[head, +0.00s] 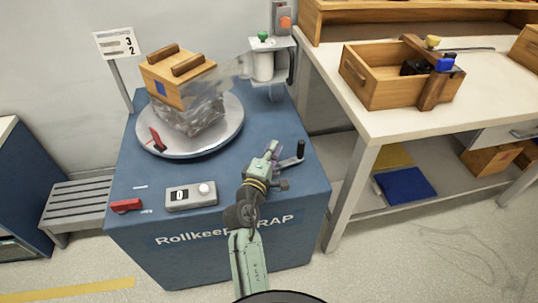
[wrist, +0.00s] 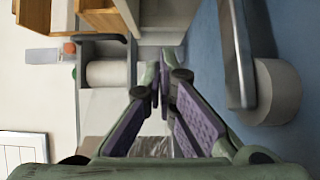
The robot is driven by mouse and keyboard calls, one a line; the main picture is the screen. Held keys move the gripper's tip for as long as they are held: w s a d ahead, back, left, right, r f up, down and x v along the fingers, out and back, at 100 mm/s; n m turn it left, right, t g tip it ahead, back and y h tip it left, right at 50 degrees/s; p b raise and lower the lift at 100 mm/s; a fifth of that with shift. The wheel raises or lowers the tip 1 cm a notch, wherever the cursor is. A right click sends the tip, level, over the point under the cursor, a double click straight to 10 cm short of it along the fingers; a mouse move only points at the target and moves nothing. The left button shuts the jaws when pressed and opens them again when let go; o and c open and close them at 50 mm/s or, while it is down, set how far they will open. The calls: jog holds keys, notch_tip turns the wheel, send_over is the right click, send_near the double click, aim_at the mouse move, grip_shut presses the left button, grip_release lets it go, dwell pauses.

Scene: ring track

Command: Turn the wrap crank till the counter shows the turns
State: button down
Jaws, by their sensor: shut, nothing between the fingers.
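The wrap crank (head: 291,161) is on the right side of the blue wrapping machine's top, with an upright black handle (head: 301,149). In the wrist view its metal arm (wrist: 237,50) and round grey hub (wrist: 277,92) show at the right; the handle is not clearly visible there. The counter (head: 180,196) at the machine's front left shows 0. A sign (head: 116,43) shows 3 above 2.
A round turntable (head: 222,139) carries a wooden crate (head: 167,85) on a film-wrapped load. A film roll (head: 263,66) stands behind it. A red lever (head: 126,206) lies front left. A workbench (head: 395,122) with a wooden box (head: 375,88) stands to the right.

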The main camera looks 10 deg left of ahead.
aim_at(288, 160)
jog(key=x, duration=0.3)
jog(key=shift+w+d+r+p, duration=0.1)
jog(key=shift+w+r+p, duration=0.1)
jog(key=shift+p, duration=0.15)
jog(key=shift+s+d+f+p, duration=0.1)
jog(key=shift+s+d+p, duration=0.45)
jog(key=shift+s+d, duration=0.35)
jog(key=shift+s+d+f, duration=0.1)
jog(key=shift+s+d, duration=0.2)
jog(key=shift+d, duration=0.4)
jog(key=shift+s+d+f+m+g+h+b, duration=0.1)
jog(key=shift+m+g+h+b, duration=0.1)
jog(key=shift+m+h+b, duration=0.25)
jog(key=shift+s+d+m+g+h+b, duration=0.2)
jog(key=shift+m+h+b, duration=0.1)
jog(key=shift+h+b, duration=0.3)
jog(key=shift+s+d+f+m+g+h+b, duration=0.1)
jog(key=shift+m+g+h+b, duration=0.1)
jog(key=shift+m+h+b, duration=0.35)
